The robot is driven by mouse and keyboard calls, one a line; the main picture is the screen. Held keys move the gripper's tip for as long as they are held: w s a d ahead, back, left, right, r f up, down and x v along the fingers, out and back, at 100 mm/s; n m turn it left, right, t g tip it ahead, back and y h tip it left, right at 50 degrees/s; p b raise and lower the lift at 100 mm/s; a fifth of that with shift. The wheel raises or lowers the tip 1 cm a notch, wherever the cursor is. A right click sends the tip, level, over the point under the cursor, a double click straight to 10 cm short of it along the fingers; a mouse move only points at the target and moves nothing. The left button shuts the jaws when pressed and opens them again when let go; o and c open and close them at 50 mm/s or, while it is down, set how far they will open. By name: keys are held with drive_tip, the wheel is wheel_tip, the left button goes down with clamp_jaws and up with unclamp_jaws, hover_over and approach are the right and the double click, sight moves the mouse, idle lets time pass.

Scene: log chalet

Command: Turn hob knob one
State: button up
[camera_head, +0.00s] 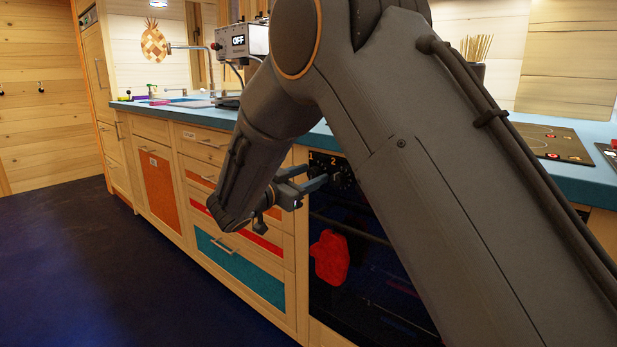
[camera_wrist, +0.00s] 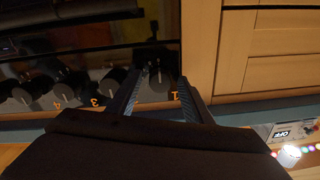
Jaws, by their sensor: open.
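Hob knob one (camera_wrist: 161,82) is a dark round knob beside an orange "1" on the black oven panel, seen upside down in the wrist view. My gripper (camera_wrist: 158,76) is open, with one finger on each side of this knob. I cannot tell whether either finger touches it. In the head view my gripper (camera_head: 318,178) reaches the panel (camera_head: 322,157) below the labels "1" and "2". My arm hides much of the panel there, and knob one is hard to make out.
Other knobs (camera_wrist: 74,82) sit in a row beside knob one, close to my finger. A red mitt-like thing (camera_head: 330,257) hangs on the dark oven front (camera_head: 365,285). Wooden drawers (camera_head: 240,215) stand left of the oven. The blue worktop (camera_head: 560,172) juts above.

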drive_tip(key=c, duration=1.1)
drive_tip(key=shift+o, duration=0.2)
